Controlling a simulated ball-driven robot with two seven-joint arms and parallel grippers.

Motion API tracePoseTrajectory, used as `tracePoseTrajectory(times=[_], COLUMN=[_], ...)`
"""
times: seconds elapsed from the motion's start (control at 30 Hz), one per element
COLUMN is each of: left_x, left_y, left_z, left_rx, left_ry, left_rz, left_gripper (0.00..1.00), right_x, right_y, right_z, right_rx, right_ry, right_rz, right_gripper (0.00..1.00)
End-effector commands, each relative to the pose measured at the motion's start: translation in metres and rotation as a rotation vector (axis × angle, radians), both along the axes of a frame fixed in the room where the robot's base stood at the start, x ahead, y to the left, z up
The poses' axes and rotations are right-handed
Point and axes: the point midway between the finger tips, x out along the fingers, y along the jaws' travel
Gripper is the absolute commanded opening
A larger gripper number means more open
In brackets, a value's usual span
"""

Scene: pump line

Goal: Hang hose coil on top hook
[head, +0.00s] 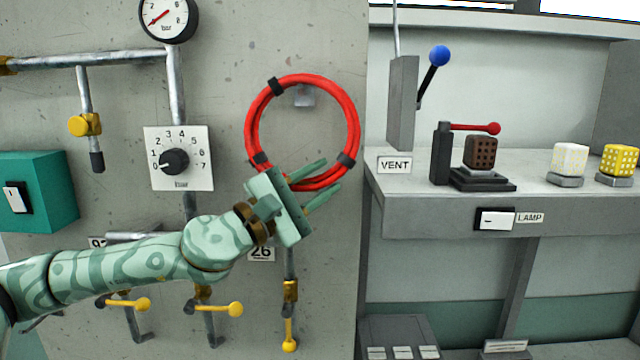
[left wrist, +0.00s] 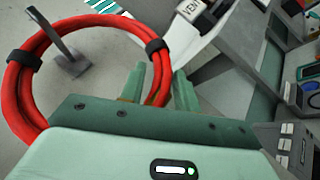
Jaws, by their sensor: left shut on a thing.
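The red hose coil (head: 354,122), bound with black ties, is upright in front of the grey wall panel. My left gripper (head: 318,179) is shut on the lower part of the coil. In the left wrist view the coil (left wrist: 17,95) passes between the fingers (left wrist: 158,88). A grey hook (head: 304,97) on the panel shows inside the ring, just below its top. In the left wrist view the hook (left wrist: 70,62) shows through the ring, its arm reaching toward the coil's upper edge. I cannot tell whether the coil touches or rests on it. My right gripper is out of view.
A pressure dial (head: 176,162), a gauge (head: 167,18) and pipes are left of the coil. Yellow-handled valves (head: 289,331) are below my arm. A grey shelf (head: 430,222) with a red lever (head: 475,127) and lamp blocks (head: 570,160) stands to the right.

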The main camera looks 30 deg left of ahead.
Motion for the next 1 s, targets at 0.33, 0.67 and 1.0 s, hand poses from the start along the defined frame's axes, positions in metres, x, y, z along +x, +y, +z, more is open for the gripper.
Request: tracePoseTrajectory(times=[0.33,0.67,1.0], left_x=[0.000,0.000,-0.017], left_y=[0.000,0.000,0.008], left_z=[0.000,0.000,-0.013], left_rx=[0.000,0.000,0.005], left_ry=[-0.001,0.000,0.002], left_rz=[0.001,0.000,0.004], left_gripper=[0.00,0.57,0.57], right_x=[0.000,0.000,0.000], right_y=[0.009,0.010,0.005], right_z=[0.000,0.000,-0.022], right_rx=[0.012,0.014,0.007], right_ry=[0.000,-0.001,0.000], right_rz=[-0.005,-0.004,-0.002], right_gripper=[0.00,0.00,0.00])
